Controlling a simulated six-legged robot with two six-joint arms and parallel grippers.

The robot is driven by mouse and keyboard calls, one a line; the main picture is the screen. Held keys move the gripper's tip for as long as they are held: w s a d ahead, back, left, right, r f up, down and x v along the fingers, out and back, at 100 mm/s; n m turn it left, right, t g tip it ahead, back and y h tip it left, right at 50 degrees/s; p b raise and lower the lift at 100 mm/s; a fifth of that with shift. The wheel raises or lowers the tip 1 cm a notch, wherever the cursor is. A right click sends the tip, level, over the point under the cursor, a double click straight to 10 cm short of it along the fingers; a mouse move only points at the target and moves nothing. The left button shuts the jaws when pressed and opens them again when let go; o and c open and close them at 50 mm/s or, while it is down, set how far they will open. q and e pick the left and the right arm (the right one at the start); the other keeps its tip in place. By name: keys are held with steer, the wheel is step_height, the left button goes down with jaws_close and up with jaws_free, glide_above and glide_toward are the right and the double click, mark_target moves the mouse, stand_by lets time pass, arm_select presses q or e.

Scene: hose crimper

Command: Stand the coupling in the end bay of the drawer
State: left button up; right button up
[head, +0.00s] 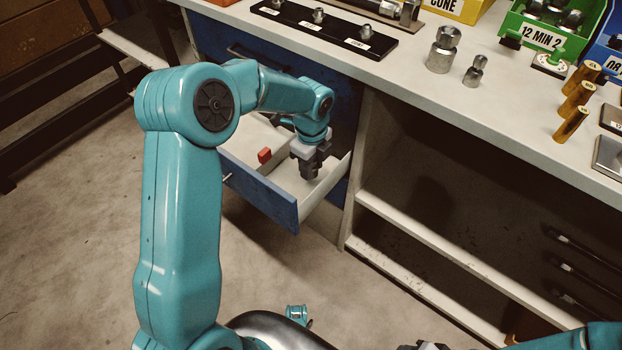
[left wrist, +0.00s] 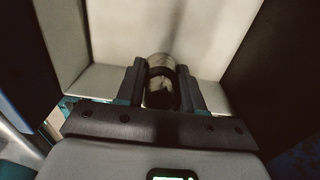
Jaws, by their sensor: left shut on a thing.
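The drawer (head: 258,192) is pulled out, with a blue front and pale inside. My left gripper (head: 312,174) points down inside its right-hand bay. In the left wrist view my left gripper (left wrist: 161,88) is shut on the coupling (left wrist: 160,68), a shiny metal cylinder with a dark band, held between the fingers. Pale bay walls and floor (left wrist: 135,35) surround it. The coupling is hidden by the fingers in the head view. I cannot tell whether its lower end touches the drawer floor. A dark grey part at the bottom edge may be my right gripper (head: 425,345); its jaws do not show.
A red block (head: 265,155) is in the drawer, left of my gripper. The bench top (head: 400,75) above holds metal fittings (head: 443,50), brass pieces (head: 573,112) and a green bin (head: 545,40). An open shelf (head: 430,245) is right of the drawer.

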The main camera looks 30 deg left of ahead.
mark_target(311, 186)
arm_select(q)
step_height(311, 186, down, 5)
steer(key=shift+f+b, duration=0.1)
steer(key=shift+b, duration=0.55)
steer(key=shift+f, duration=0.25)
steer(key=o, duration=1.1)
steer(key=shift+r, duration=0.1)
step_height(311, 186, up, 12)
steer(key=p, duration=0.3)
steer(key=shift+r, duration=0.15)
